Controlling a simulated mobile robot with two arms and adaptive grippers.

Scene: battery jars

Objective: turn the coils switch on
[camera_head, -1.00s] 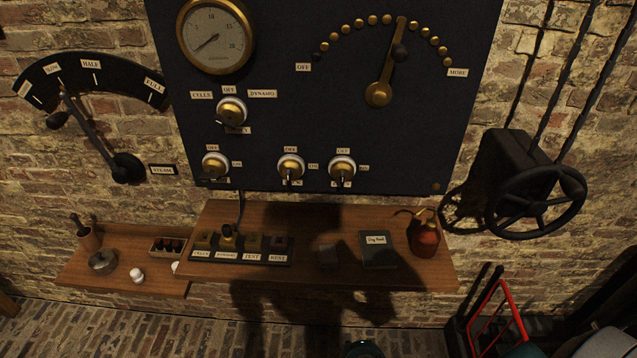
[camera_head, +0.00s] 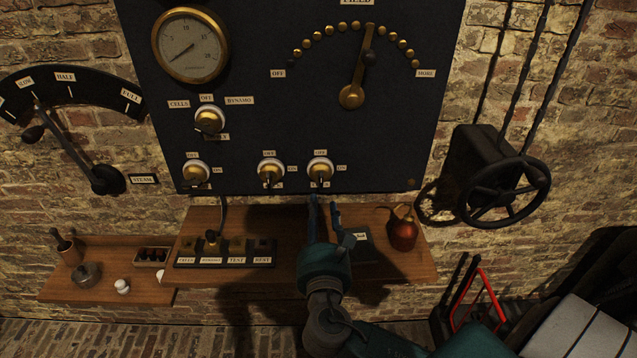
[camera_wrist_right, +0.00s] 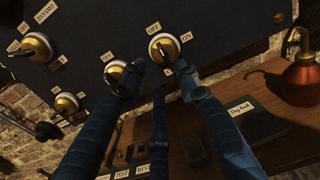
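Three brass switches with white rims sit along the bottom of the dark panel (camera_head: 230,150): a left one (camera_head: 196,172), a middle one (camera_head: 270,172) and a right one (camera_head: 319,170). Each has OFF above and ON at its right. Their name labels below are partly hidden or too small to read, so I cannot tell which is coils. Their small levers appear to point down. My right gripper (camera_head: 324,203) is open and empty, just below the right switch. In the right wrist view its fingertips (camera_wrist_right: 154,80) lie near the right switch (camera_wrist_right: 165,48) and middle switch (camera_wrist_right: 118,74). My left gripper is not in view.
A wooden shelf (camera_head: 210,220) below the panel holds a labelled key block (camera_head: 225,252), a dark book and a red oil can (camera_head: 403,234). A cells/dynamo switch (camera_head: 209,120) is above the left switch. A handwheel (camera_head: 503,193) stands out at the right.

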